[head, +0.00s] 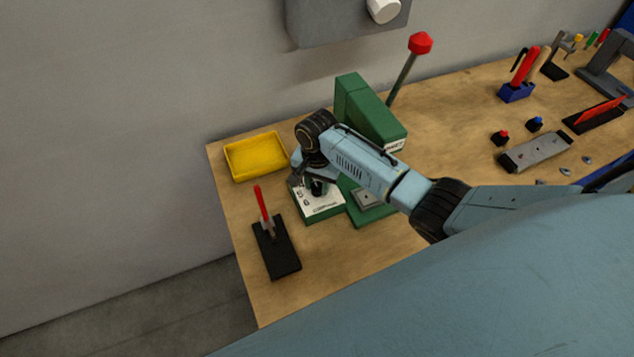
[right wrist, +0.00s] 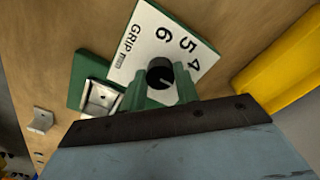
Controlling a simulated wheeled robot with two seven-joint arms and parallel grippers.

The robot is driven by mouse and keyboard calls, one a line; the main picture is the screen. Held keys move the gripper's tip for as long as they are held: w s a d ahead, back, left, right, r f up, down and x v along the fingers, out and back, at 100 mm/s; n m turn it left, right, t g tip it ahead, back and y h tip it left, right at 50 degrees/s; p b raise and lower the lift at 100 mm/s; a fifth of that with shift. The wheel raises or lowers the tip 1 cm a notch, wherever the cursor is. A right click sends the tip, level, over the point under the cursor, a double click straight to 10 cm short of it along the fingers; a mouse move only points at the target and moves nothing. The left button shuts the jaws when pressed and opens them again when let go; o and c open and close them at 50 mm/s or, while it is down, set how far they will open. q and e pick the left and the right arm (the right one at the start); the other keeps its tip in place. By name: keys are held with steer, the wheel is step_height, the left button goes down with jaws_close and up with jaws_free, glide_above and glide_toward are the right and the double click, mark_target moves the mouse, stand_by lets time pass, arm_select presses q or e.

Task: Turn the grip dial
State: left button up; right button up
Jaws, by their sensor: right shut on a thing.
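The grip dial is a round black knob (right wrist: 160,74) on a white plate (right wrist: 141,42) printed with "GRIP" and the numbers 4, 5 and 6. In the head view the plate (head: 322,205) tops a low green box beside the green press (head: 372,115). My right gripper (head: 312,187) reaches down over the plate. In the right wrist view its two green fingers (right wrist: 160,88) stand on either side of the knob and are shut on it. A pale mark shows on the knob. My left gripper is not in view.
A yellow tray (head: 256,157) lies left of the dial. A black stand (head: 275,248) with an upright red-handled tool is in front of it. The press has a red-knobbed lever (head: 420,44). Tools and small parts lie to the right.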

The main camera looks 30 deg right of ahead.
steer(key=n, duration=0.3)
steer(key=shift+n, duration=0.3)
steer(key=n, duration=0.4)
steer(key=shift+n, duration=0.3)
steer(key=n, duration=0.4)
steer(key=shift+d, duration=0.1)
steer(key=shift+n, duration=1.7)
steer(key=o, duration=1)
steer(key=shift+c, duration=0.2)
